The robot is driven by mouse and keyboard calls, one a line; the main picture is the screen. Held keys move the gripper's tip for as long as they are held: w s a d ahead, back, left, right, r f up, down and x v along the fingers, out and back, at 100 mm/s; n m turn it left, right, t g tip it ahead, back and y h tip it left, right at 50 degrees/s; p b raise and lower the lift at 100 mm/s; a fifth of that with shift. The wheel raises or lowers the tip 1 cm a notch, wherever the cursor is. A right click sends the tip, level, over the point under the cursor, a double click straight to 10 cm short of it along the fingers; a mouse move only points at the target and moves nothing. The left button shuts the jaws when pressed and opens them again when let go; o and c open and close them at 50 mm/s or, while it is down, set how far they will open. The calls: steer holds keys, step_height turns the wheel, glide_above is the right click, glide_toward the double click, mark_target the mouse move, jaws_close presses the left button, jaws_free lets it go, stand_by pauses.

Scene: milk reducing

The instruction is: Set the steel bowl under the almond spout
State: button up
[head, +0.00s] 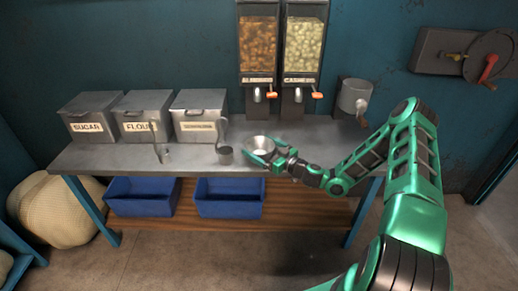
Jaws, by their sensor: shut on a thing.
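The steel bowl (261,142) is a small shiny round bowl at the front part of the grey table, upright. My gripper (258,157) reaches in from the right and is shut on the bowl at its near right side; the fingers partly hide it. I cannot tell whether the bowl touches the table top. The almond dispenser (268,45) is the left one of two wall dispensers, filled with brown nuts and labelled in small print.
The cashew dispenser (305,48) hangs to the right, with a grey canister (354,97) beyond it. Bins for sugar (87,127), flour (138,126) and a third label (197,126) stand at left. Two long-handled cups (225,155) (164,156) stand before them. Blue crates (230,205) sit below.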

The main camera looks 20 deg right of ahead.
steer(key=o, duration=0.7)
